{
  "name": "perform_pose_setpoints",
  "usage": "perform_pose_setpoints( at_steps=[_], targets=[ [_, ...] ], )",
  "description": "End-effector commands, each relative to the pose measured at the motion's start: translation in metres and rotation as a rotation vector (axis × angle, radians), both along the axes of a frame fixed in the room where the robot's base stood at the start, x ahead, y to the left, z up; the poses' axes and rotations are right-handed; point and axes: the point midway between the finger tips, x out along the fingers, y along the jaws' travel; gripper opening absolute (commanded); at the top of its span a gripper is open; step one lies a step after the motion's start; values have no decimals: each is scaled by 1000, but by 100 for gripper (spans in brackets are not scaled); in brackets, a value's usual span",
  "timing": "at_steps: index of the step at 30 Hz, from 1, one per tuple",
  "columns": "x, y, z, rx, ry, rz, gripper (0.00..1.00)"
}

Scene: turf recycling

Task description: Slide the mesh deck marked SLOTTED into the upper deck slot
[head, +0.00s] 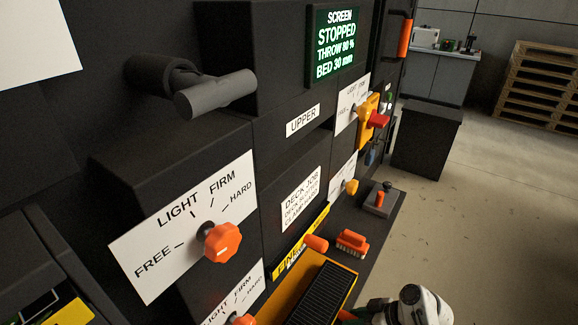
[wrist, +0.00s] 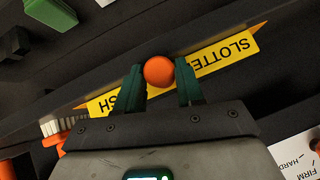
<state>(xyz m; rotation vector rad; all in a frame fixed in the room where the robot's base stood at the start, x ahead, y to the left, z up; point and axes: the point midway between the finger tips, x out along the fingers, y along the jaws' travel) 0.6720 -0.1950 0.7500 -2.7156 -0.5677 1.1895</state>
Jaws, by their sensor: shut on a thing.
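The deck marked SLOTTED carries a yellow label (wrist: 228,50) and an orange round handle in the wrist view, the label upside down. My gripper (wrist: 159,84) has its green fingers on either side of this orange handle (wrist: 159,70) and is shut on it. In the head view an orange-framed deck with black slats (head: 322,292) lies at the bottom edge, partly cut off. My gripper shows only in part beside it. The upper deck slot is under the UPPER sign (head: 303,120) on the dark machine; its opening looks dark and empty.
Below the slot are a DECK JOB card (head: 300,199) and a yellow FINE label (head: 297,247) with an orange handle (head: 316,242). An orange clamp knob (head: 220,241) and a grey T-handle (head: 215,93) stick out at left. An orange brush (head: 352,242) lies on the ledge. Open floor lies right.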

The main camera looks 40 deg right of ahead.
Motion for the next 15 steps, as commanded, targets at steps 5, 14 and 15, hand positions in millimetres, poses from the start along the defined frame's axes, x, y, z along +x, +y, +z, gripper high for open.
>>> perform_pose_setpoints(
  at_steps=[5,14,15],
  targets=[
    [1,-1,2,-1,-4,0,0],
    [1,-1,15,-1,-4,0,0],
    [1,-1,18,-1,-4,0,0]
  ],
)
